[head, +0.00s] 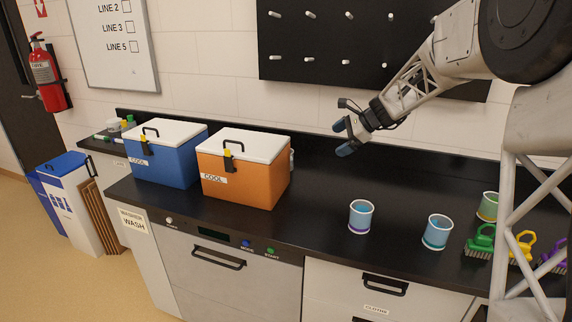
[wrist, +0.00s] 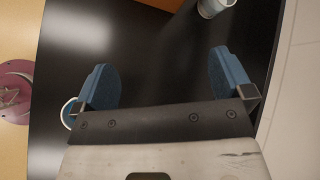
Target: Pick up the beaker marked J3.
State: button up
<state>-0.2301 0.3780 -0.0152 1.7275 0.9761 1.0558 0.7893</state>
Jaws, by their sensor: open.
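Three pale blue or green beakers stand upright on the black counter in the head view: one with a purple base band (head: 361,216), one with a teal band (head: 436,231), and a greener one (head: 488,206) farther right. I cannot read a J3 mark on any of them. A pale vessel (head: 291,158) is mostly hidden behind the orange cooler; a greyish vessel (wrist: 212,7) also shows at the top of the wrist view. My gripper (head: 341,138) is open and empty above the counter, left of and higher than the beakers. In the wrist view its blue fingers (wrist: 165,80) are wide apart.
An orange cooler (head: 240,182) and a blue cooler (head: 167,164) stand on the left counter. Green (head: 480,243), yellow (head: 521,246) and purple brushes lie at right, partly behind my arm. A pegboard (head: 350,45) hangs behind. The counter between cooler and beakers is clear.

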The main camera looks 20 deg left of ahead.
jog(key=w+a+f+m+y, duration=0.4)
jog(key=w+a+f+m, duration=0.1)
jog(key=w+a+f, duration=0.9)
jog(key=w+a, duration=0.2)
jog(key=a, duration=0.1)
jog(key=shift+w+a+m, duration=0.2)
jog(key=shift+a+m, duration=0.2)
jog(key=shift+x, duration=1.3)
jog(key=shift+a, duration=0.15)
jog(key=shift+x, duration=2.45)
jog(key=shift+c, duration=0.5)
jog(key=c, duration=1.3)
